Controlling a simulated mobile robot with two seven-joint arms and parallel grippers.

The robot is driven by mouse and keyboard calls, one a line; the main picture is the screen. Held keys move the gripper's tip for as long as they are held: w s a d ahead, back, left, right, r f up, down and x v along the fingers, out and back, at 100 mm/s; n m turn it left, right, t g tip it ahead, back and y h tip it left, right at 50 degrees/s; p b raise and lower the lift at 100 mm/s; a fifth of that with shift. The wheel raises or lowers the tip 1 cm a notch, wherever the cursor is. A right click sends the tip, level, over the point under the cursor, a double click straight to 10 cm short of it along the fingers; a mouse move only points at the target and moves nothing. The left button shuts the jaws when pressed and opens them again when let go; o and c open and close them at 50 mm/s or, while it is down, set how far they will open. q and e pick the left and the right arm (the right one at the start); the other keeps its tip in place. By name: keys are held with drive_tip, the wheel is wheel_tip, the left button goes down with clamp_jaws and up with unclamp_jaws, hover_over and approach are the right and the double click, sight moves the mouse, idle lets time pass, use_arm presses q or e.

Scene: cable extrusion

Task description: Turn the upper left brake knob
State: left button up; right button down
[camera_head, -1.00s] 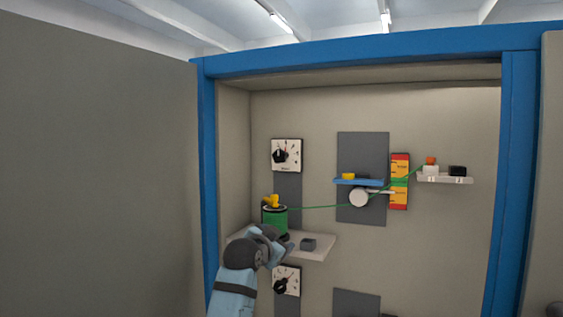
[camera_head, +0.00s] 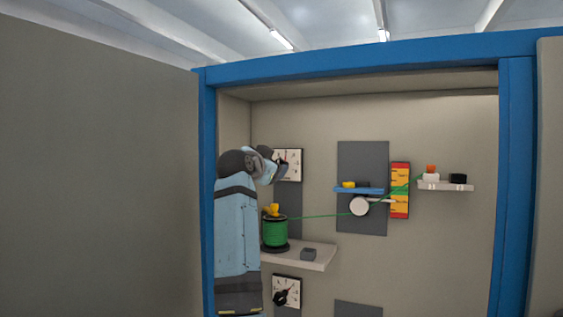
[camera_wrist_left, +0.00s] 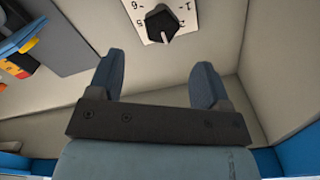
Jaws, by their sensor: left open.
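The upper left brake knob is a black pointer knob on a white dial plate with numbers. In the head view its dial plate (camera_head: 292,165) shows beside my left gripper (camera_head: 279,170), which covers the knob. In the left wrist view the knob (camera_wrist_left: 162,25) is at the top, ahead of the fingertips and centred near the gap. My left gripper (camera_wrist_left: 155,72) is open and empty there, its two blue-grey fingers apart. The knob lies beyond the fingertips, not visibly between them. My right gripper is not in view.
A green cable spool (camera_head: 275,233) stands on a shelf (camera_head: 315,258) below the dial. A cable runs to a white pulley (camera_head: 360,206). A second dial (camera_head: 287,290) is lower left. The blue cabinet frame (camera_head: 209,130) borders the opening on the left.

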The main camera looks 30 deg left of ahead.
sight(280, 162)
use_arm(q)
drive_tip(key=w+p, duration=0.1)
drive_tip(key=w, duration=0.5)
drive_tip(key=shift+w+a+r, duration=0.1)
drive_tip(key=shift+w+a, duration=0.05)
drive_tip(key=shift+w, duration=0.8)
drive_tip(key=shift+c, duration=0.5)
drive_tip(key=c, duration=0.8)
